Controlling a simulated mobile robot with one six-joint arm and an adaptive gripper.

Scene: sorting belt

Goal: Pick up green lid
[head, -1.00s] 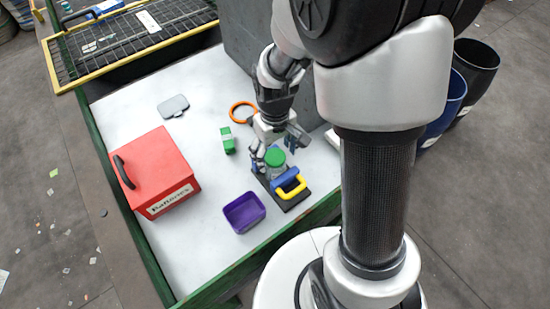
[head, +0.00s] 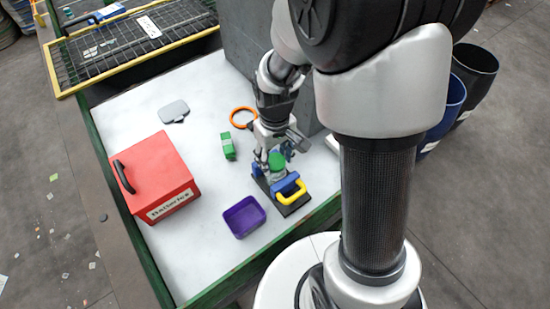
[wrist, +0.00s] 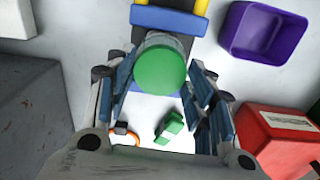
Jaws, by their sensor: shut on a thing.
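The green lid (head: 276,159) is a round disc on top of a clear jar, which stands at a dark base plate (head: 297,206) with a blue and yellow clamp (head: 291,190). In the wrist view the lid (wrist: 160,71) lies between the fingers, with part of the jar (wrist: 165,42) showing beyond it. My gripper (head: 275,158) points down over the jar and is shut on the lid, one finger on each side. In the wrist view my gripper (wrist: 160,85) frames the lid. The finger contact is partly hidden.
A purple bin (head: 244,217) stands left of the base plate. A red box (head: 158,178) is farther left. A green and white block (head: 228,147), an orange ring (head: 243,117) and a grey lidded piece (head: 173,111) lie behind. A grey block (head: 245,50) stands at the back.

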